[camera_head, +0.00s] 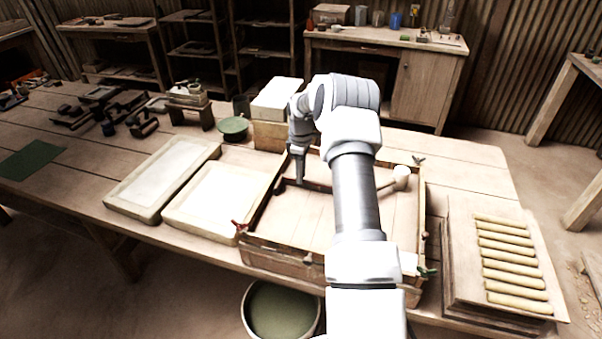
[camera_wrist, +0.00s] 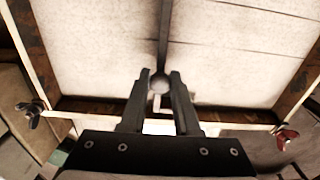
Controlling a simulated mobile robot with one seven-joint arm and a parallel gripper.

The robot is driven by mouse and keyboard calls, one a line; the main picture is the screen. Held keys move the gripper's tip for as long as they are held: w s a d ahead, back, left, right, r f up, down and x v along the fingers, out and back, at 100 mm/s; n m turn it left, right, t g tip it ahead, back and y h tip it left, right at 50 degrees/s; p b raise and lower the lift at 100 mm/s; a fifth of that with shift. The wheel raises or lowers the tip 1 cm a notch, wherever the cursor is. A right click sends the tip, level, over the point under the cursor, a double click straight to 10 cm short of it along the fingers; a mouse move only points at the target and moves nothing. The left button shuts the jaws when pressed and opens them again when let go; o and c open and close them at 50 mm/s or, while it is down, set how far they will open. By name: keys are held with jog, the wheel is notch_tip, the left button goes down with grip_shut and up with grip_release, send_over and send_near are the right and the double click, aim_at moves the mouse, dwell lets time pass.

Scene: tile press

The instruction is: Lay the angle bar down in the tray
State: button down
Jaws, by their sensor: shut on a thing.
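The angle bar (camera_wrist: 165,35) shows in the wrist view as a thin dark strip running from the knob to the top edge, over the pale tray floor. I cannot tell whether it touches the floor. In the head view my gripper (camera_head: 299,172) points down at the tray's far left part, and the bar is hard to make out there. The wooden tray (camera_head: 275,253) is shallow, with rusty dark strips along its inner walls. My arm hides part of it.
Wing nuts, one red (camera_head: 240,227) and one green (camera_head: 428,271), sit at the tray's front corners. A mallet-like tool (camera_head: 400,174) is at the right rim. Pale slabs (camera_head: 165,175) lie left; a board with yellowish rolls (camera_head: 460,250) stands right. A bucket (camera_head: 250,325) stands below.

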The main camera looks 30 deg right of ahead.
jog(key=c, duration=0.6)
grip_release()
jog(key=shift+f, duration=0.1)
jog(key=shift+o, duration=0.2)
notch_tip(320, 180, up, 18)
jog(key=shift+f, duration=0.2)
jog(key=s+a+r+m+t+h, duration=0.1)
jog(key=s+a+r+m, duration=0.1)
jog(key=s+a+r, duration=0.55)
jog(key=s+a+r+m+t, duration=0.1)
jog(key=s+a+r+m, duration=0.1)
jog(key=s+a+r, duration=0.5)
jog(key=s+a+f+m+t, duration=0.1)
jog(key=s+a+m, duration=0.1)
jog(key=s+a, duration=0.3)
jog(key=s+a+f+m+t+y, duration=0.1)
jog(key=s+a, duration=0.5)
jog(key=s, duration=0.8)
jog(key=shift+s+a+f+m+t, duration=0.2)
jog(key=shift+s+a+m+t, duration=0.1)
jog(key=shift+m+t, duration=0.45)
